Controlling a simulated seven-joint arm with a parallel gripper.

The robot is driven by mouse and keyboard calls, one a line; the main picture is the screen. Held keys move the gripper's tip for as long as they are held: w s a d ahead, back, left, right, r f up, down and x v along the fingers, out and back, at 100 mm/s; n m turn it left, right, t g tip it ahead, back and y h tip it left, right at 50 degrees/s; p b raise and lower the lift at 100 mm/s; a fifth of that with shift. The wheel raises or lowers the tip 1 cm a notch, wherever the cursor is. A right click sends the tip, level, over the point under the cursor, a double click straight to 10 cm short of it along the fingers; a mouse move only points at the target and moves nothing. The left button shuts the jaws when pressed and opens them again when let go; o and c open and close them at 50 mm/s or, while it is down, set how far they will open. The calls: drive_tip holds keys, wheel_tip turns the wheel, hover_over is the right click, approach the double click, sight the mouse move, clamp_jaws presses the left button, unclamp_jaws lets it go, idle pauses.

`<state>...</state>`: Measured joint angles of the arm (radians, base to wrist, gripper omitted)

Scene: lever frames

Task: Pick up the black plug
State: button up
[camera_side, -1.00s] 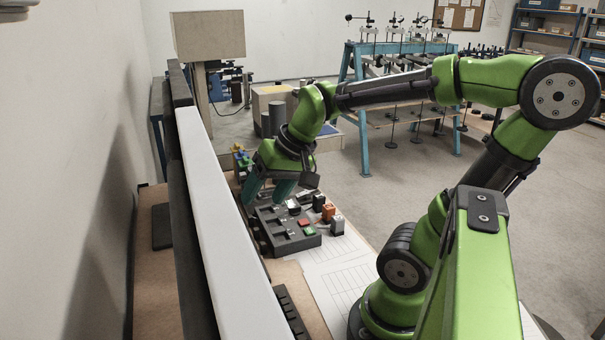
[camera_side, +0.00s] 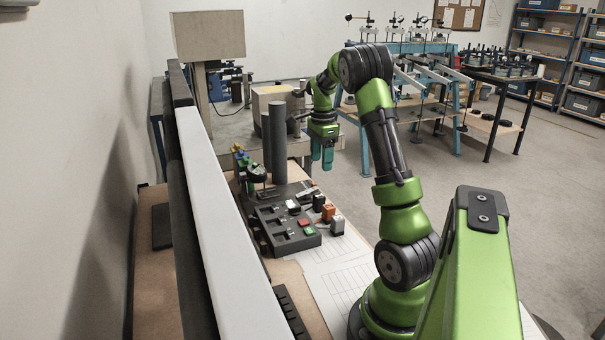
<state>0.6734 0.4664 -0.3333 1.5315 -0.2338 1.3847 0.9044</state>
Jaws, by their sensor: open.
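The black plug (camera_side: 319,202) appears to be the small dark block standing just behind the orange plug (camera_side: 328,213), at the right side of the dark slotted block (camera_side: 279,232). A grey plug (camera_side: 337,225) stands in front of the orange one. My gripper (camera_side: 322,168) hangs with its teal fingers pointing down, empty, beyond the plugs and well above and apart from them. It is open, though the gap between the fingers is hard to make out from here.
The slotted block carries a red (camera_side: 304,223), a green (camera_side: 310,231) and a white piece (camera_side: 292,206). Two dark upright cylinders (camera_side: 278,150) stand behind it. A long white-topped barrier (camera_side: 222,220) runs along the left. Printed paper (camera_side: 335,270) lies bare in front.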

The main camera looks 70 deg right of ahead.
sight(319, 196)
wheel_tip(319, 196, down, 15)
drive_tip(key=shift+w+r, duration=0.15)
drive_tip(key=shift+r, duration=0.05)
idle(0.3)
drive_tip(key=shift+c, duration=0.4)
drive_tip(key=c, duration=1)
